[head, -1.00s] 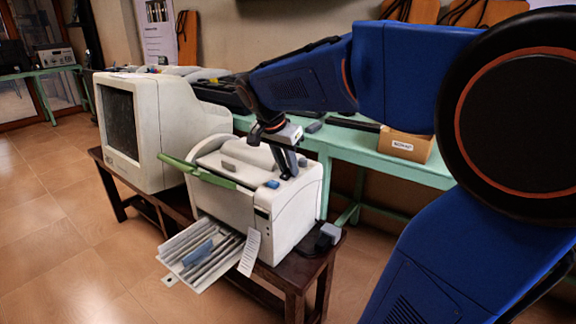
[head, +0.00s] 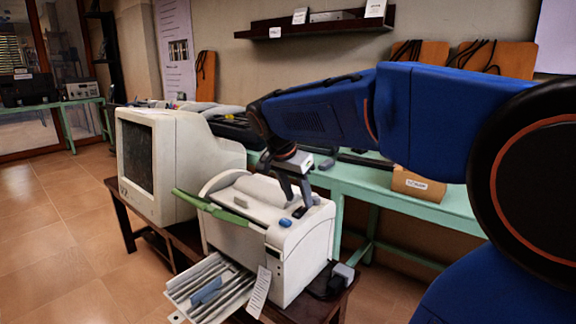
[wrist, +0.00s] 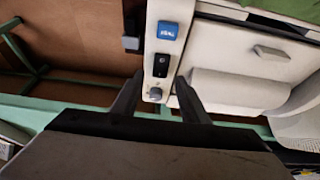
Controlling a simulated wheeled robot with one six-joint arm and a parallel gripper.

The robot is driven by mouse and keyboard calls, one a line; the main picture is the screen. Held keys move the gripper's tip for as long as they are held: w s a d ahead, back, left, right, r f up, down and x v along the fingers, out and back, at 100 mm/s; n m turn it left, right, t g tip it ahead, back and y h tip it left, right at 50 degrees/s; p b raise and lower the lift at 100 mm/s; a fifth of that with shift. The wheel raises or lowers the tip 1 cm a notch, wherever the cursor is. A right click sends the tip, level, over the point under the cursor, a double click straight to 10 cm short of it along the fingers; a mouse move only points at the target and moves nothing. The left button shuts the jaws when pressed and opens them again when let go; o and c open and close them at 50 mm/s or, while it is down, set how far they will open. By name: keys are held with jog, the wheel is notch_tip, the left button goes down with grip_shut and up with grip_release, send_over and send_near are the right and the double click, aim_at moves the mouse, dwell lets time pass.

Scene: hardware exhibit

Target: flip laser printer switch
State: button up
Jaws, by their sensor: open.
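The white laser printer (head: 300,250) stands on a dark wooden bench, with a green panel (head: 215,207) and a blue button (head: 285,222) on top. In the wrist view, its control strip carries the blue button (wrist: 167,30), a small black rocker switch (wrist: 161,65) and a grey knob (wrist: 155,93) in a row. My gripper (head: 297,203) is over the printer's top, pointing down. In the wrist view my gripper (wrist: 157,90) is open and empty, its fingers on either side of the strip near the knob and switch. I cannot tell whether they touch it.
A bulky old monitor (head: 180,165) stands left of the printer. A slatted paper tray (head: 208,290) juts out in front. A green table (head: 400,190) with a cardboard box (head: 418,185) is behind. Open tiled floor (head: 60,230) lies at left.

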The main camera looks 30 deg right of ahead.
jog(key=v, duration=1.4)
